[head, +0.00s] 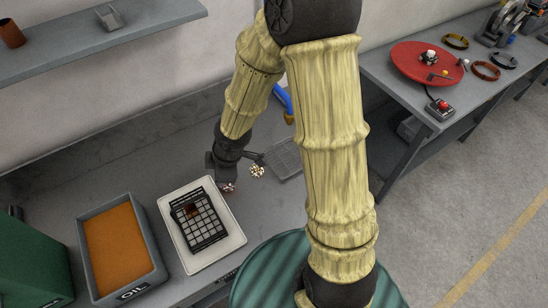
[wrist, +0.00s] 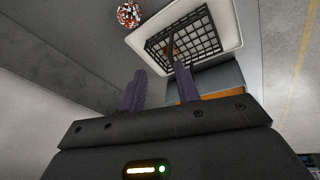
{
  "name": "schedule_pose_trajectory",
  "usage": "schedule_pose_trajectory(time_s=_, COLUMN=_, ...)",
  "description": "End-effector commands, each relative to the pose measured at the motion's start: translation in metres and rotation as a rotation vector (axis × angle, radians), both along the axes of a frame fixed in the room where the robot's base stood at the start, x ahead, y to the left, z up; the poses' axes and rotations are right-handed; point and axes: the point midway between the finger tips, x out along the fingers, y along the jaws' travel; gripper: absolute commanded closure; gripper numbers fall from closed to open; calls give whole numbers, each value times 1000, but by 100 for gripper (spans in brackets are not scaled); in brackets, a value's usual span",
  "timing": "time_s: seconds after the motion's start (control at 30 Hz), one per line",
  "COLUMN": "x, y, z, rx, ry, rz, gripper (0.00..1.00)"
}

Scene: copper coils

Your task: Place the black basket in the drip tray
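The black basket (head: 200,217) is a wire grid basket with a small copper-brown piece in it. It sits inside the white shallow tray (head: 233,242), which looks like the drip tray; its rim shows all round the basket. In the wrist view the basket (wrist: 182,45) and the white tray (wrist: 236,32) are beyond my fingertips. My gripper (wrist: 161,82) has its two fingers apart with nothing between them. In the head view my gripper (head: 227,172) is behind the tray's far edge, apart from the basket.
An oil bin (head: 162,272) with orange content stands left of the white tray. A grey ribbed tray (head: 287,158) lies right of my gripper. A speckled red-white lump (head: 257,171) lies on the bench near it. A green striped round thing (head: 262,275) is in front.

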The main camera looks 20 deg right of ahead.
Motion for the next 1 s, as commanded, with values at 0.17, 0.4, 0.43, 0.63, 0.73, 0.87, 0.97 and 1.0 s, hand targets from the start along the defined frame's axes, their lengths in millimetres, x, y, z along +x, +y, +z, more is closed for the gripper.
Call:
schedule_pose_trajectory(time_s=0.17, x=-14, y=-79, z=41, rx=-46, ry=42, rz=-578, gripper=68)
schedule_pose_trajectory(time_s=0.4, x=-56, y=-136, z=84, rx=72, ry=120, rz=-1258, gripper=68)
schedule_pose_trajectory(time_s=0.43, x=-60, y=-139, z=87, rx=87, ry=129, rz=-1306, gripper=68)
schedule_pose_trajectory(time_s=0.63, x=-67, y=-142, z=91, rx=119, ry=154, rz=-1404, gripper=68)
schedule_pose_trajectory(time_s=0.73, x=-67, y=-142, z=91, rx=117, ry=152, rz=-1400, gripper=68)
schedule_pose_trajectory(time_s=0.87, x=-67, y=-142, z=85, rx=116, ry=152, rz=-1398, gripper=68)
schedule_pose_trajectory(time_s=0.97, x=-67, y=-142, z=79, rx=116, ry=152, rz=-1397, gripper=68)
schedule_pose_trajectory(time_s=1.0, x=-66, y=-142, z=81, rx=117, ry=151, rz=-1397, gripper=68)
